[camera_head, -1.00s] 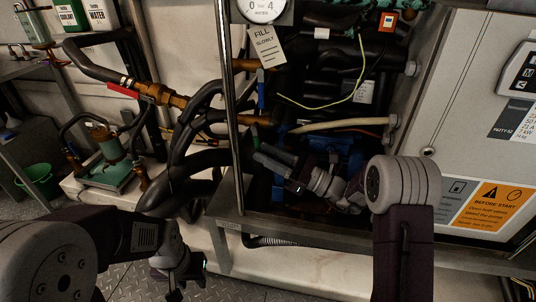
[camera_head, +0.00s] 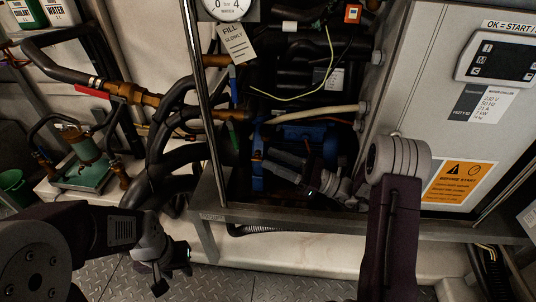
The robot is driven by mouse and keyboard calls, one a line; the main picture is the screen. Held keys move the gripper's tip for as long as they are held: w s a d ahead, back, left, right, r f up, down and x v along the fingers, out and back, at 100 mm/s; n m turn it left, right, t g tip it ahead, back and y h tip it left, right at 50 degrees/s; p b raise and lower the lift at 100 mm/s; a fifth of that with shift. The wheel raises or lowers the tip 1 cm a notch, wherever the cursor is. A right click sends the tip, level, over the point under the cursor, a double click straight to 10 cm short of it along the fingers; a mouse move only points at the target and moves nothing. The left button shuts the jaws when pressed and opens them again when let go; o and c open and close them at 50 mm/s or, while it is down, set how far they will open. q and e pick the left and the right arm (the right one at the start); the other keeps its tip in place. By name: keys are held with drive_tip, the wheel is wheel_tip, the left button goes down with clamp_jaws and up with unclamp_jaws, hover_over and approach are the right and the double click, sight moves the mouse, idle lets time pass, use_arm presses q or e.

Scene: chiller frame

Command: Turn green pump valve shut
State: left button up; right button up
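A small green valve handle (camera_head: 232,135) stands upright among the dark pipes at the left side of the chiller frame. A blue pump (camera_head: 305,134) with a blue upright flange (camera_head: 258,160) lies to its right. My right gripper (camera_head: 268,160) reaches into the frame from the right, pointing left. Its two grey fingers look apart, with nothing seen between them. It is to the right of and below the green handle, apart from it in the picture. My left gripper (camera_head: 160,280) hangs low at the left, over the floor, far from the valve; its fingers are dark and unclear.
A blue handle (camera_head: 233,85) sits above the green one, and a red handle (camera_head: 92,91) on the left pipe. A metal post (camera_head: 203,100) and thick black hoses crowd the left side. The chiller cabinet (camera_head: 425,80) closes off the right.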

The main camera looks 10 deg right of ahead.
drive_tip(key=shift+r, duration=0.15)
drive_tip(key=c, duration=0.4)
drive_tip(key=r+n+p, duration=0.1)
drive_tip(key=n+p, duration=0.1)
drive_tip(key=p, duration=0.1)
drive_tip(key=d+r+n+h+p, duration=0.1)
drive_tip(key=r+n+p, duration=0.1)
drive_tip(key=p, duration=0.2)
drive_tip(key=d+r+n+p, duration=0.1)
drive_tip(key=n+p, duration=0.1)
drive_tip(key=p, duration=0.1)
drive_tip(key=shift+r+h+p, duration=0.35)
drive_tip(key=shift+r+h, duration=0.05)
clamp_jaws()
drive_tip(key=n+g+h+p, duration=0.2)
drive_tip(key=n+p, duration=0.8)
drive_tip(key=n, duration=0.2)
approach(233, 136)
drive_tip(key=w+a+f, duration=0.2)
drive_tip(key=w+a, duration=0.1)
drive_tip(key=a, duration=0.2)
drive_tip(key=shift+a, duration=0.2)
